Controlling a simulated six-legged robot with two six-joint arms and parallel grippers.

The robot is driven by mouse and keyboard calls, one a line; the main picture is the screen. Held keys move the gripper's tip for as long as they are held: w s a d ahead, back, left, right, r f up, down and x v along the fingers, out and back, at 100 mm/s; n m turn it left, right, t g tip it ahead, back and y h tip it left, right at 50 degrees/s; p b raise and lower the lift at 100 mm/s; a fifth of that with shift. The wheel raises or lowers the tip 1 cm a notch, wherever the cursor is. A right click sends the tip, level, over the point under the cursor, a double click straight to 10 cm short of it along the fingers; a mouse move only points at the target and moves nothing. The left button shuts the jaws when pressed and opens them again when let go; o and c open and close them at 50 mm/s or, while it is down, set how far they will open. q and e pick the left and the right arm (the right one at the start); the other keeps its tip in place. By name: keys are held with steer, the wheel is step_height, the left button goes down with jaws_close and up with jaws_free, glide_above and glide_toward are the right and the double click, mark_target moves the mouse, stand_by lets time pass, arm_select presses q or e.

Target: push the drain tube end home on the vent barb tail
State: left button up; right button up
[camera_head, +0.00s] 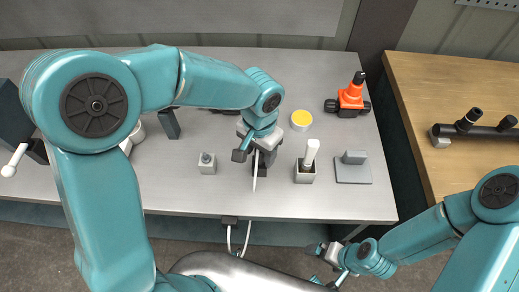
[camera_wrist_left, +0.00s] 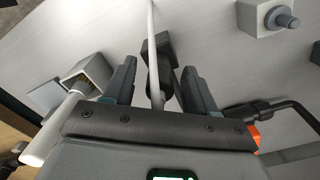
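My left gripper (camera_head: 255,150) is above the middle of the table, pointing down. In the left wrist view its two fingers (camera_wrist_left: 158,85) stand well apart, so it is open. A thin white tube (camera_wrist_left: 153,45) runs between the fingers, touching neither visibly; it also shows in the head view (camera_head: 255,172). A black fitting (camera_wrist_left: 158,48) stands beside the tube; it may be the vent barb, but I cannot tell. Whether tube and fitting are joined is hidden. My right gripper (camera_head: 328,253) is low in front of the table; its fingers are too small to read.
A grey block with a knob (camera_head: 207,162) stands left of my left gripper. A square holder (camera_head: 304,175) with a white cylinder (camera_head: 311,152) stands right. A grey plate (camera_head: 353,172), a yellow-topped pot (camera_head: 301,119) and an orange device (camera_head: 352,98) are further right. Pale tubes (camera_head: 247,237) hang at the front edge.

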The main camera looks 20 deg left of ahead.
arm_select(q)
steer(key=shift+r, duration=0.1)
step_height(320, 180, up, 16)
steer(key=p, duration=0.1)
stand_by(0.6)
